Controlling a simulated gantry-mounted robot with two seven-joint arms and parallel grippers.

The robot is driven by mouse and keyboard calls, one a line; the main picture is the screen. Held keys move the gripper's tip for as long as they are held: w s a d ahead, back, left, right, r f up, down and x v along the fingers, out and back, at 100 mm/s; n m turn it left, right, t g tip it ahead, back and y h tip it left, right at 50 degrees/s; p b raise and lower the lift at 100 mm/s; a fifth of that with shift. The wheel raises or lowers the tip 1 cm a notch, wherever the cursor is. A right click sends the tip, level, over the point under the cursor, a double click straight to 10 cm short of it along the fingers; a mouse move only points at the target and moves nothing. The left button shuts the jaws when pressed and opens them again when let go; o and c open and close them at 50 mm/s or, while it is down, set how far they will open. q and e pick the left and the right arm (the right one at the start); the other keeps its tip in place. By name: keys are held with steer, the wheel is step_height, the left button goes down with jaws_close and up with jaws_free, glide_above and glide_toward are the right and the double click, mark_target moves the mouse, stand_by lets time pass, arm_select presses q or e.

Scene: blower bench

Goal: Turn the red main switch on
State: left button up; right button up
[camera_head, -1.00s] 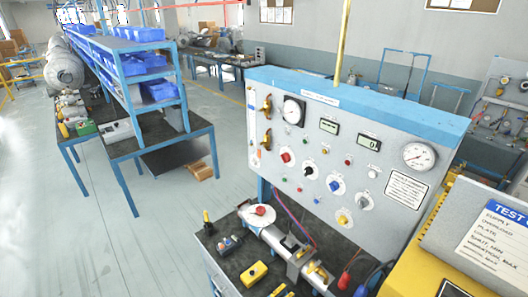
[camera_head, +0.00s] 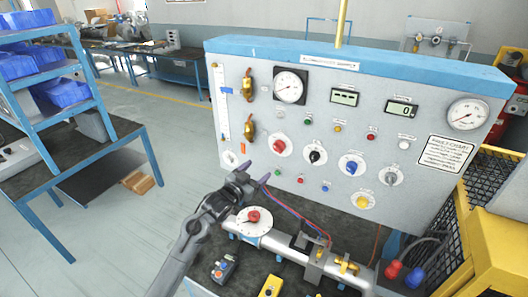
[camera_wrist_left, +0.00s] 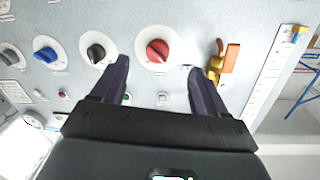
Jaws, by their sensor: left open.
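The red rotary switch (camera_head: 279,146) sits on a round white plate on the upright grey panel (camera_head: 225,185), left of a black knob (camera_head: 315,157). My left gripper (camera_head: 256,174) is open and empty in front of the panel, below and left of the red switch in the head view. In the left wrist view the red switch (camera_wrist_left: 158,50) shows ahead of the gap between the open fingers (camera_wrist_left: 157,78), apart from both. The black knob (camera_wrist_left: 96,52) lies beyond the left fingertip in that view. My right gripper is not in view.
A blue knob (camera_head: 351,168) and a yellow knob (camera_head: 362,201) are farther right on the panel. Brass valves (camera_head: 249,128) are at its left. Below stands a bench with a metal tube (camera_head: 285,246) and a red-centred white disc (camera_head: 246,228). Blue shelving (camera_head: 88,106) stands left.

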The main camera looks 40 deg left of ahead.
mark_target(276, 148)
arm_select(q)
steer(key=shift+t, duration=0.3)
steer(key=w+r, duration=0.1)
steer(key=w, duration=0.2)
steer(key=w+r, duration=0.1)
steer(key=w, duration=0.2)
steer(key=w+p, duration=0.1)
steer(key=w, duration=0.2)
steer(key=shift+w+a+r, duration=0.3)
steer(key=shift+w+r, duration=0.05)
steer(key=shift+r, duration=0.05)
steer(key=shift+w+a+f, duration=0.1)
steer(key=shift+w, duration=1)
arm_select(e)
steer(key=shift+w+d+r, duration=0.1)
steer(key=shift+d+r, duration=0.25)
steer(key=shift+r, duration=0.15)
arm_select(q)
steer(key=c, duration=1)
steer(key=shift+c, duration=0.2)
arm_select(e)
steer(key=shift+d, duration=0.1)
